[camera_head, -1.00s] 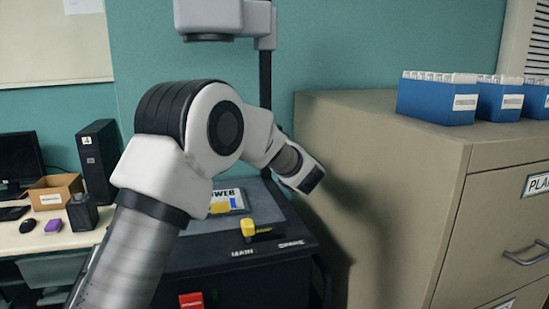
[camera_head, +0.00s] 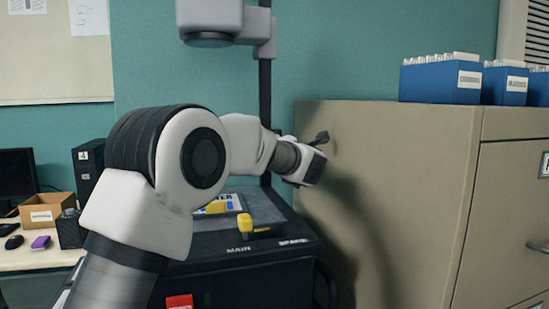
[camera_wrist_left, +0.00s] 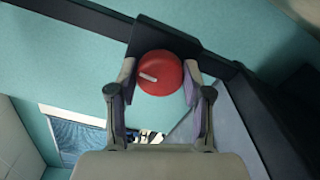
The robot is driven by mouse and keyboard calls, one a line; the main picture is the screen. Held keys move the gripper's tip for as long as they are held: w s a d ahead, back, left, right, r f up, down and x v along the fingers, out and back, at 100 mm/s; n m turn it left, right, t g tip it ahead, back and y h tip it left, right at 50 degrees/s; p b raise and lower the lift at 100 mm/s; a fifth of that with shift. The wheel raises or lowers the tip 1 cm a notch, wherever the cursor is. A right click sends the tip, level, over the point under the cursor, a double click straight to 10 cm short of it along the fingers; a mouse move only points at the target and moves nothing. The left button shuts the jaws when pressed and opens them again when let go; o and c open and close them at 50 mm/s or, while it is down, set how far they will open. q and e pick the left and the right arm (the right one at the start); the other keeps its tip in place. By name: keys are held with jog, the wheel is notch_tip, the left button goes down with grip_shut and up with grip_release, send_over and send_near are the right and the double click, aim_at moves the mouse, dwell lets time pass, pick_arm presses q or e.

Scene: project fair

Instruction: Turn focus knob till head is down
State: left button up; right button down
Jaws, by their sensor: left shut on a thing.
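The red focus knob (camera_wrist_left: 160,73), with a white mark pointing left and slightly up, sits on a dark carriage (camera_wrist_left: 168,38) in the left wrist view. My left gripper (camera_wrist_left: 159,82) is shut on it, one finger on each side. In the head view my left gripper (camera_head: 313,160) is beside the black post (camera_head: 265,85); my arm hides the knob there. The pale projector head (camera_head: 210,22) hangs high on the post, above the dark projector base (camera_head: 245,275). My right gripper is in neither view.
A beige cabinet (camera_head: 380,200) with blue file boxes (camera_head: 440,80) on top stands close right of my gripper. Yellow controls (camera_head: 254,226) stand on the base, a red switch (camera_head: 179,301) on its front. A desk with a cardboard box (camera_head: 47,210) is at left.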

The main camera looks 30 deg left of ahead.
pick_arm(q)
jog(key=shift+r+n+b, duration=0.2)
jog(key=shift+n+b, duration=0.15)
jog(key=shift+n, duration=0.25)
jog(key=shift+r, duration=0.1)
jog(key=o, duration=1.2)
jog(key=shift+w, duration=0.1)
jog(key=shift+c, duration=0.2)
jog(key=shift+f, duration=0.2)
jog(key=v, duration=1.2)
